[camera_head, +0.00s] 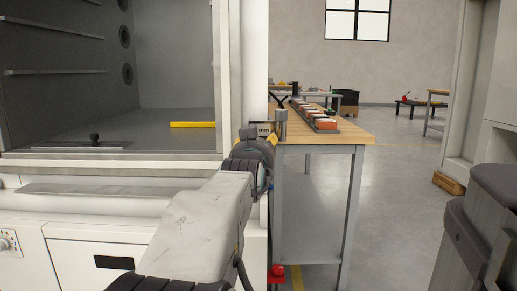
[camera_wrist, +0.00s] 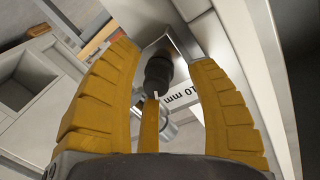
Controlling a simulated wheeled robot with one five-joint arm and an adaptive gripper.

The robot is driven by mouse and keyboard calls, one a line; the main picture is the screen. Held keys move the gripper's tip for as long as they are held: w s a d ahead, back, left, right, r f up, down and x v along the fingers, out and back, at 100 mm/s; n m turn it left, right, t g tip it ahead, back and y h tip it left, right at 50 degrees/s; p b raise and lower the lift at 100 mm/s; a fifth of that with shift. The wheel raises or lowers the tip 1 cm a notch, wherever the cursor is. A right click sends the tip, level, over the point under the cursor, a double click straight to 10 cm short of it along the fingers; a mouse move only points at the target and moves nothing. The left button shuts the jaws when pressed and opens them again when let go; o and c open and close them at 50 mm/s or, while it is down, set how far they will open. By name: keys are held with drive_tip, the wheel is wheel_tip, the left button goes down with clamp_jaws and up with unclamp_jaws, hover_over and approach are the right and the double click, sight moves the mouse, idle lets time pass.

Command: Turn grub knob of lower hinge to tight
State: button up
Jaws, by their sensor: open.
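In the wrist view, the yellow fingers of my gripper (camera_wrist: 163,66) are spread apart. A black ribbed knob (camera_wrist: 158,75), probably the grub knob, shows between them; contact cannot be told. A metal cylinder (camera_wrist: 168,131) lies below it, beside a white label (camera_wrist: 181,96) marked "10 mm". In the head view, my arm reaches to the right edge of the open chamber (camera_head: 236,70). My wrist mostly hides the fingers and the knob there. A grey metal cylinder (camera_head: 281,124) stands just right of my wrist. The knob's turn position cannot be read.
A wooden-topped bench (camera_head: 345,138) with a row of small boxes (camera_head: 322,123) stands close behind the hinge area. A yellow bar (camera_head: 192,125) lies on the chamber floor. A red knob (camera_head: 277,271) is low down by the bench leg. Open floor (camera_head: 403,175) lies to the right.

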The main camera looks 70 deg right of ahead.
drive_tip(key=v, duration=1.2)
idle(0.3)
